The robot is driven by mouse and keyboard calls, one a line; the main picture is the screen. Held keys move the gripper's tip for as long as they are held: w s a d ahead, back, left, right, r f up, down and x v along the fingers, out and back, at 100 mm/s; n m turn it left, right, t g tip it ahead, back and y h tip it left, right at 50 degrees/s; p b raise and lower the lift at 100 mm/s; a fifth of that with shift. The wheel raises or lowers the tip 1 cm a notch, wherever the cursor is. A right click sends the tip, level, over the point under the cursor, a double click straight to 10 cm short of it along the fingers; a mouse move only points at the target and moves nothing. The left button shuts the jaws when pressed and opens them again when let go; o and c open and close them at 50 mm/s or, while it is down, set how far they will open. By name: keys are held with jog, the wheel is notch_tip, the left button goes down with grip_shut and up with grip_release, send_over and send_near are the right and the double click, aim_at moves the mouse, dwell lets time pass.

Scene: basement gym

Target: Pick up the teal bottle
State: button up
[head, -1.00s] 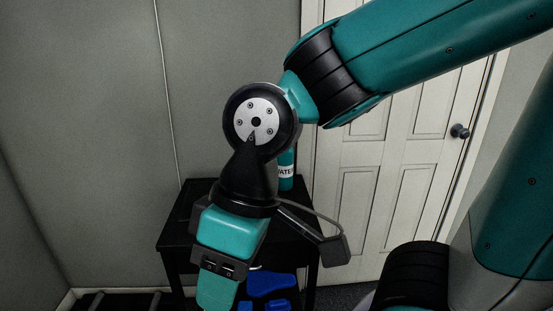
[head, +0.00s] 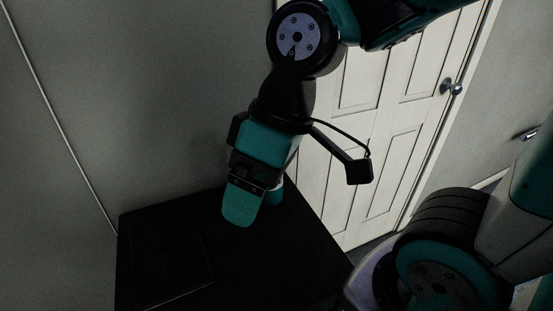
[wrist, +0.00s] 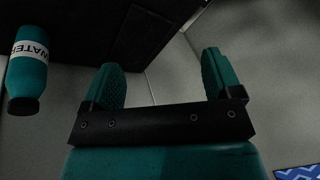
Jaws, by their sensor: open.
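The teal bottle (head: 275,192) stands on the black table (head: 255,265) in the head view, mostly hidden behind my gripper. In the wrist view the bottle (wrist: 27,75) is at the far left, with a white label reading "WATER" and a dark cap end. My gripper (head: 240,212) points down over the table in the head view. Its two teal fingers are apart and empty in the wrist view (wrist: 160,68). The bottle lies outside the fingers, beyond the left one. The exact gap to it cannot be told.
The tabletop around the bottle is largely bare. A grey wall (head: 150,100) stands behind the table. A white panelled door (head: 385,120) with a round knob is to the right. A blue zigzag-patterned thing (wrist: 298,172) shows at the wrist view's lower right corner.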

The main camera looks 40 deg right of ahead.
jog(key=w+d+r+t+h+p, duration=0.1)
jog(key=w+d+r+t+p, duration=0.2)
jog(key=w+d, duration=0.65)
jog(key=w+d+r+t+p, duration=0.25)
jog(key=w+d+p, duration=0.3)
jog(key=d, duration=0.65)
jog(key=shift+g, duration=0.45)
jog(key=p+x, duration=0.1)
jog(key=x, duration=1)
jog(key=shift+w+d, duration=0.1)
jog(key=shift+w, duration=0.05)
jog(key=shift+p+x, duration=1.15)
jog(key=shift+x, duration=2)
jog(key=c, duration=1.3)
jog(key=shift+r, duration=0.1)
